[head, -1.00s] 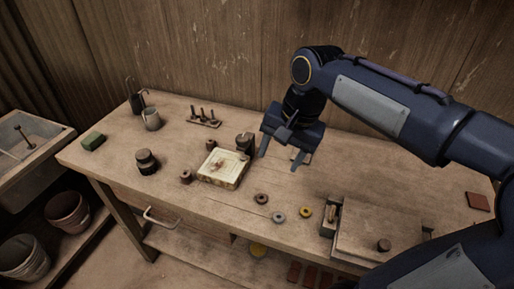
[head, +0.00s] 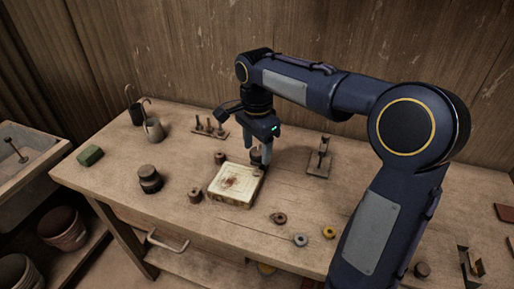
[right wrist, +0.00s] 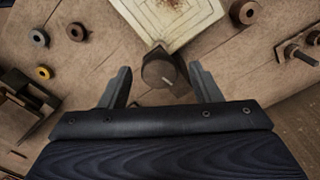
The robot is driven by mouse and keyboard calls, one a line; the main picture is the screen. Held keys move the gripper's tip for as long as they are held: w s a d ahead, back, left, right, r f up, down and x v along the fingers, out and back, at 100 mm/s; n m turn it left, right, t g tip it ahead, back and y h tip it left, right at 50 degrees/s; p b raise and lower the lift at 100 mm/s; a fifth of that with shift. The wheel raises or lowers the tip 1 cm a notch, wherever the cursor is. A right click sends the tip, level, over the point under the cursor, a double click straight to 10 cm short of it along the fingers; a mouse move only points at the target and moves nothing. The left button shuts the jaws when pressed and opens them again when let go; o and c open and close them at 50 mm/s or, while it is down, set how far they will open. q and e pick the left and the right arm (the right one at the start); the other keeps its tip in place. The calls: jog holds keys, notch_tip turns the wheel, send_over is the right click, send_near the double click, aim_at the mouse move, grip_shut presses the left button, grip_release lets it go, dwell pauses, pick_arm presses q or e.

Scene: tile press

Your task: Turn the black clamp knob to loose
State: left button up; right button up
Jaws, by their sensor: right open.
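The black clamp knob (right wrist: 160,72) is a dark round cap with a pale line mark, by the corner of the pale square tile mould (right wrist: 166,14). In the head view the mould (head: 229,199) lies on the bench, and the knob (head: 256,156) is mostly hidden behind my right gripper (head: 261,153). My right gripper points down over the knob. In the right wrist view its two fingers (right wrist: 160,88) stand apart, one on each side of the knob, with gaps visible. I cannot tell how far their tips are above the bench. My left gripper is not in view.
Wooden spools (head: 195,195) stand beside the mould. Several small rings (head: 300,240) lie in front right. An upright metal fixture (head: 320,158) stands right of the gripper. A dark jar (head: 149,179) and a green block (head: 90,155) are on the left.

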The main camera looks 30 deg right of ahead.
jog(key=shift+f, duration=0.1)
jog(key=c, duration=1)
